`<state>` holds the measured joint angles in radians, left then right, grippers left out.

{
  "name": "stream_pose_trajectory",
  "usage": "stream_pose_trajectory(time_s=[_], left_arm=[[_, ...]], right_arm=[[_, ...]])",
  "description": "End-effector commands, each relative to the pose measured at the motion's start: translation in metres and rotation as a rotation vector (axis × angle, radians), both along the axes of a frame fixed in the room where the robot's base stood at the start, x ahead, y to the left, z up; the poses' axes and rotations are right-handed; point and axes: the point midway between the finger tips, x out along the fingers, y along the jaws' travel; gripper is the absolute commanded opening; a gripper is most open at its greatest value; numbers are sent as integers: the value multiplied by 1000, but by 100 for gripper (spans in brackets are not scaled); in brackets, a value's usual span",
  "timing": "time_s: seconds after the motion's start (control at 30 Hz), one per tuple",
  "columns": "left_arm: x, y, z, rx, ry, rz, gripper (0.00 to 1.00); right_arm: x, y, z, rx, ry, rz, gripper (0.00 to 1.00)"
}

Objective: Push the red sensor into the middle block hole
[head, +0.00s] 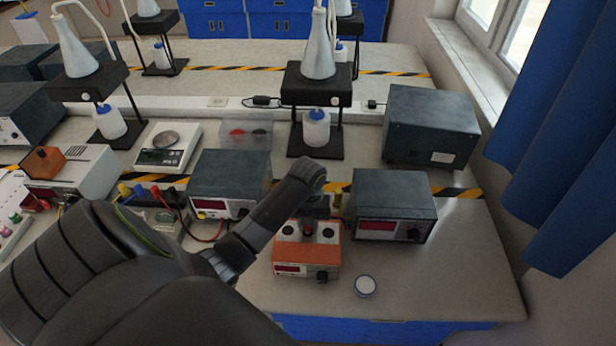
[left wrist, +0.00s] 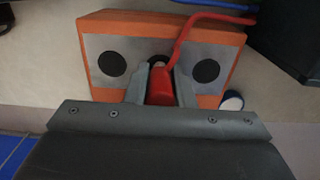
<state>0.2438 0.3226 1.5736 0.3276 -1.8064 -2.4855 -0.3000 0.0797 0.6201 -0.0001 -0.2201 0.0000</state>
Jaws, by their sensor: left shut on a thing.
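The orange block (head: 291,254) stands on the bench near its front edge, with a grey top and dark holes at left and right. In the left wrist view the orange block (left wrist: 237,38) shows the left hole (left wrist: 112,64) and right hole (left wrist: 206,70); the middle hole (left wrist: 157,59) is partly covered by my fingers. My left gripper (left wrist: 160,88) is shut on the red sensor (left wrist: 160,84), with a red cable running up from it. In the head view the red sensor (head: 308,230) is at the middle of the block's top. I cannot tell how deep it sits.
Dark instrument boxes stand left (head: 231,180) and right (head: 394,201) of the block. A small white round lid (head: 365,286) lies at its front right. A stand with a flask (head: 318,93) is behind. The bench right of the lid is clear.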

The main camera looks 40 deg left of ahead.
Motion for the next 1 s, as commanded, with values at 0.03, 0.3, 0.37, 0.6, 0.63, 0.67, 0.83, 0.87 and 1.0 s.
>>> stream_pose_trajectory(time_s=[0.03, 0.3, 0.37, 0.6, 0.63, 0.67, 0.83, 0.87, 1.0], left_arm=[[0, 0, -2, 0, 0, 0, 0], [0, 0, -5, 0, 0, 0, 0], [0, 0, -5, 0, 0, 0, 0], [0, 0, -5, -1, 1, 0, 47], [0, 0, -5, -1, 1, 0, 47], [0, 0, -5, -1, 1, 0, 47], [0, 0, -5, -1, 1, 0, 60], [0, 0, -5, -1, 1, 0, 64], [0, 0, -5, -1, 1, 0, 65]], right_arm=[[0, 0, -1, 0, 0, 0, 36], [0, 0, -2, 0, 0, 0, 36], [0, 0, -2, 0, 0, 0, 36], [0, 0, -2, 0, 0, 0, 36], [0, 0, -2, 0, 0, 0, 36], [0, 0, -2, 0, 0, 0, 36], [0, 0, -2, 0, 0, 0, 36], [0, 0, -2, 0, 0, 0, 36], [0, 0, -2, 0, 0, 0, 36]])
